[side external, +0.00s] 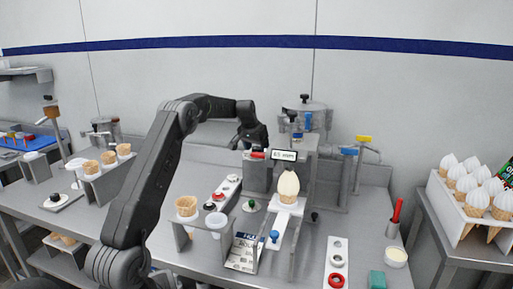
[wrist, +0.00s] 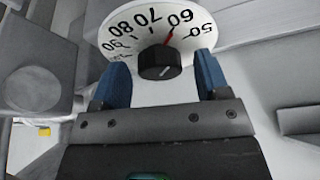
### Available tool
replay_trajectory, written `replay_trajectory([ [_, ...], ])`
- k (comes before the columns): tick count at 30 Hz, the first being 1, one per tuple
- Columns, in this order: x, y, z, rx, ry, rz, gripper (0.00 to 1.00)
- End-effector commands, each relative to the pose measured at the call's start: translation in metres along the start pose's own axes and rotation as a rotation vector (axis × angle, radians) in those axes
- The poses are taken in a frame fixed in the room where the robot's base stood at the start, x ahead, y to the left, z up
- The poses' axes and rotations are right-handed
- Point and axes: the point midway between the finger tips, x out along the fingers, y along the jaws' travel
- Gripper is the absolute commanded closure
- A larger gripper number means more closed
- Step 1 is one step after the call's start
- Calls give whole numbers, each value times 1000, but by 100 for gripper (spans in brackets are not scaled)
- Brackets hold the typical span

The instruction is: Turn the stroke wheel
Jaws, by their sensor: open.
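The stroke wheel appears as a black knob (wrist: 160,61) in the wrist view, at the lower middle of a white round dial (wrist: 118,35). The visible numbers run from 50 to 90, and a red pointer (wrist: 168,38) points near 60, on the side toward 70. My gripper (wrist: 161,80) is open, its two blue fingers left and right of the knob with gaps on both sides. I cannot tell how deep the tips reach past the knob. In the side view my gripper (side external: 251,134) is behind the grey machine, and its fingertips are hidden.
A small display (side external: 284,155) on the machine seems to read about 65 mm. Below it a filled cone (side external: 288,188) stands on a white slide. A metal hopper (side external: 305,117) rises right of my wrist. A cone in a holder (side external: 186,206) and a red-button panel (side external: 337,262) stand in front.

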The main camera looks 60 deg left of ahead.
Motion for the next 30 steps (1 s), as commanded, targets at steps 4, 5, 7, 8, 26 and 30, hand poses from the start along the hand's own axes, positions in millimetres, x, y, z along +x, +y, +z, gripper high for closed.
replay_trajectory([
  [4,0,0,0,0,0,0,31],
  [5,-1,0,0,0,0,0,31],
  [7,-4,0,0,0,1,0,31],
  [8,-6,0,0,0,2,-1,31],
  [26,-120,0,0,0,2,-1,31],
  [30,-134,0,0,0,1,-1,31],
])
